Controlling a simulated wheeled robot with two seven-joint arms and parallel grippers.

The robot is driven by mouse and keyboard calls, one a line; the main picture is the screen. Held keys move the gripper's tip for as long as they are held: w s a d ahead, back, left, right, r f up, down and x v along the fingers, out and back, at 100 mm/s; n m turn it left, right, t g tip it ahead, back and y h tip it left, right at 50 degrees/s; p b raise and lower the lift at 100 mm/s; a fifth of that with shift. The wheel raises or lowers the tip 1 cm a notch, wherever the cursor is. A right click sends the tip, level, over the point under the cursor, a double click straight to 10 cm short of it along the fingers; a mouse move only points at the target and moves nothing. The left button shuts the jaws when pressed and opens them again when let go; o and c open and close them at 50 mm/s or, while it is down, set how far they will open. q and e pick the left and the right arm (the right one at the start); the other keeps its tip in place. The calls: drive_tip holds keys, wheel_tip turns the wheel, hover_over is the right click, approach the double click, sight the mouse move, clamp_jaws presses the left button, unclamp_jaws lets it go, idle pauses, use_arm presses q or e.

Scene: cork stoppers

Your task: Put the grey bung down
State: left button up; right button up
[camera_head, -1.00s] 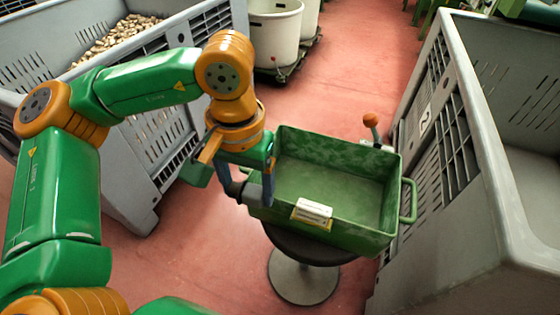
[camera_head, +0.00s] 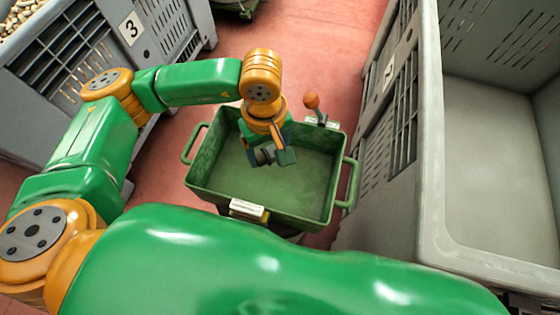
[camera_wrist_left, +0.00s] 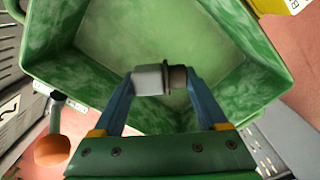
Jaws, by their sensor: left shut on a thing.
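The grey bung (camera_wrist_left: 150,80) is held crosswise between the fingers of my left gripper (camera_head: 267,157), which is shut on it. In the left wrist view the bung has a pale grey body, a thin flange and a darker brownish end at the right fingertip. The green tray (camera_head: 208,160) is directly beneath, and the gripper hangs over its opening. The tray floor (camera_wrist_left: 125,40) shows bare around the bung in the left wrist view. The exact height above the floor is hard to tell. My right gripper is not in view.
A lever with an orange knob (camera_head: 312,101) stands behind the tray's far right corner. A pale label block (camera_head: 248,209) sits on the tray's near rim. A large grey crate (camera_head: 430,190) stands close on the right, and another (camera_head: 75,60) stands at the upper left.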

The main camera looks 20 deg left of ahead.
sight(267, 152)
use_arm(q)
drive_tip(key=f, duration=0.9)
drive_tip(key=shift+s+a+f+b, duration=0.1)
drive_tip(key=shift+s+b, duration=0.1)
drive_tip(key=shift+b, duration=0.2)
drive_tip(key=shift+f+b, duration=0.15)
drive_tip(key=shift+b, duration=0.15)
drive_tip(key=o, duration=1.3)
drive_tip(key=shift+c, duration=0.2)
wheel_tip(267, 152, up, 12)
drive_tip(key=shift+r+p, duration=0.25)
drive_tip(key=shift+p, duration=0.85)
